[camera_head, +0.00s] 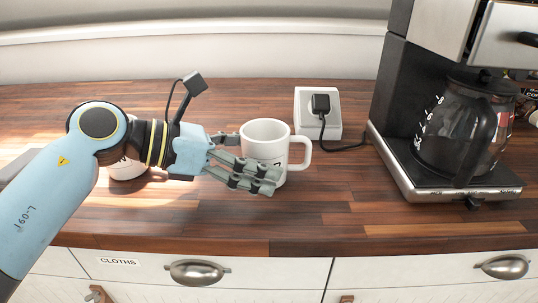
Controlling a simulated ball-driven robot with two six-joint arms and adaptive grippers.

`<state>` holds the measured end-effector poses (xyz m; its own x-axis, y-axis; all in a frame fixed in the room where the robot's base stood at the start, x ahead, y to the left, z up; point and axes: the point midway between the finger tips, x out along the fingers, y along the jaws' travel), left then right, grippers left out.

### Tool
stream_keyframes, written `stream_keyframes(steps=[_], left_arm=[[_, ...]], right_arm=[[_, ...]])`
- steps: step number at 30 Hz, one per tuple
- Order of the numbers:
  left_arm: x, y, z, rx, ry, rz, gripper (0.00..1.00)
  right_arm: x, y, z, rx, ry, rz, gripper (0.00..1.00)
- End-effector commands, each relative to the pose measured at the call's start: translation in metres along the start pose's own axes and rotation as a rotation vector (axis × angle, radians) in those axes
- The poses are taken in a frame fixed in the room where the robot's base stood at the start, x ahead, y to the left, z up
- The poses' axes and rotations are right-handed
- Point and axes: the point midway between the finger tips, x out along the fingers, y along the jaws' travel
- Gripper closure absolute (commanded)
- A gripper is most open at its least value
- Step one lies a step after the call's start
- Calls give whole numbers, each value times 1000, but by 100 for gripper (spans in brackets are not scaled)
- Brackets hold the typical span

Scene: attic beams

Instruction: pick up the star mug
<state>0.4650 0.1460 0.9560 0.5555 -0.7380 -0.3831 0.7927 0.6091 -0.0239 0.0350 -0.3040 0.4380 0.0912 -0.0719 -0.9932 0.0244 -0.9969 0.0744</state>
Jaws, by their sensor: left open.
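A white mug (265,132) stands upright on the wooden worktop near the middle, its handle to the right. My left gripper (253,161) is open at the mug's left side. One finger passes across the front of the mug, and another reaches toward its left and back. I cannot tell whether the fingers touch it. A little dark marking shows near the handle, but the fingers hide much of the front, so I cannot tell if it is a star. A second white mug (127,169) stands partly hidden behind my left arm, its print mostly covered. My right gripper is out of view.
A coffee maker with a glass jug (455,125) stands at the right. A white wall socket (318,117) with a black plug and cable is behind the mug. Drawers, one labelled CLOTHS (118,262), lie below the worktop (390,228). The worktop's front middle is clear.

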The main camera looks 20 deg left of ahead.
Motion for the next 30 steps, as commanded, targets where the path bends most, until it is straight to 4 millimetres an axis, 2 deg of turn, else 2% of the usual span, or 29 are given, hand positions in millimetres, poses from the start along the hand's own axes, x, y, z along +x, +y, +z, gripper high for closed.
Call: stream_keyframes(steps=[4,12,28,30], left_arm=[[18,0,1,-1,-3,1,4],[22,0,0,1,0,1,4],[22,0,0,0,0,1,73],[21,0,1,1,-2,1,75]], right_arm=[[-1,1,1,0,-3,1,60],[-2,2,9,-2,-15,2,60],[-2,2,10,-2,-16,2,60],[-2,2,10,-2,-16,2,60]])
